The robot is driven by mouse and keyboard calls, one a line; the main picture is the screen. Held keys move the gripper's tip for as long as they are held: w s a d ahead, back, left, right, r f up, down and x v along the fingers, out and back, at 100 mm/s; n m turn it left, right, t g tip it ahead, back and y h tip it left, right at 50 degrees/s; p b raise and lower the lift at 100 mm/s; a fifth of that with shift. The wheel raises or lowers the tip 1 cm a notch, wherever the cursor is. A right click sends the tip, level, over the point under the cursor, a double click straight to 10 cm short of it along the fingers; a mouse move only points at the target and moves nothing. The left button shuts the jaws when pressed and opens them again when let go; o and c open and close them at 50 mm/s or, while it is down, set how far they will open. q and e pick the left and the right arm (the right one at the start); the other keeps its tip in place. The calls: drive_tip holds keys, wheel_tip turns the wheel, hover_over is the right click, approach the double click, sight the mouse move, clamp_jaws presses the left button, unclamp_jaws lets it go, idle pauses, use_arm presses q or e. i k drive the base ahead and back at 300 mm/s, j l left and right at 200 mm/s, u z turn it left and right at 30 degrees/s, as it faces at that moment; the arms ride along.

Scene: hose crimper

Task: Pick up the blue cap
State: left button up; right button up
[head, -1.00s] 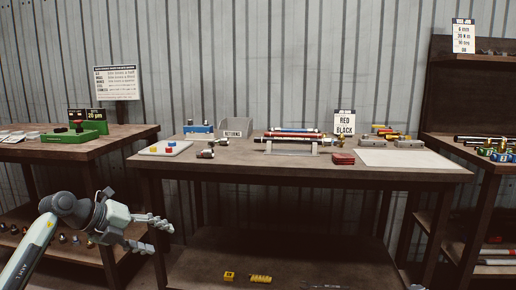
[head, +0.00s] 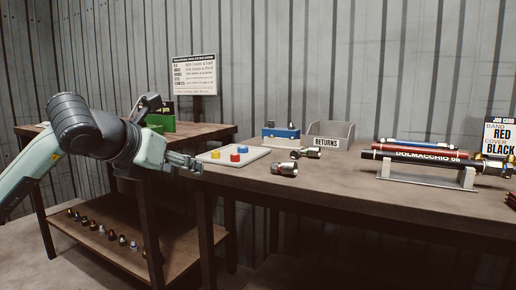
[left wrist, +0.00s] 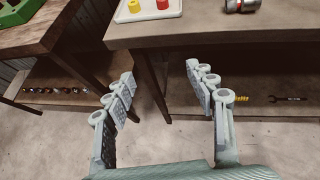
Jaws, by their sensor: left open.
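The blue cap (head: 242,149) sits on a pale tray (head: 211,162) at the left end of the middle table. A red cap (head: 235,157) and a yellow cap (head: 216,154) are on the same tray, in front and to the left of it. My left gripper (head: 187,164) is just left of the tray, at its edge in the head view. In the left wrist view my left gripper (left wrist: 160,76) is open and empty, with the tray (left wrist: 150,13) beyond its fingers. The blue cap does not show there. My right gripper is not in view.
Dark metal fittings (head: 285,168) lie right of the tray. A blue-topped block (head: 281,134) and the RETURNS bin (head: 340,131) stand behind. A hose on a stand (head: 426,175) is farther right. The left table (head: 206,130) carries a green device (head: 161,123).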

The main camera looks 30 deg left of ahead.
sight(243, 149)
drive_tip(key=i+j, duration=0.15)
drive_tip(key=i, duration=0.3)
drive_tip(key=i+j, duration=0.1)
drive_tip(key=i, duration=0.3)
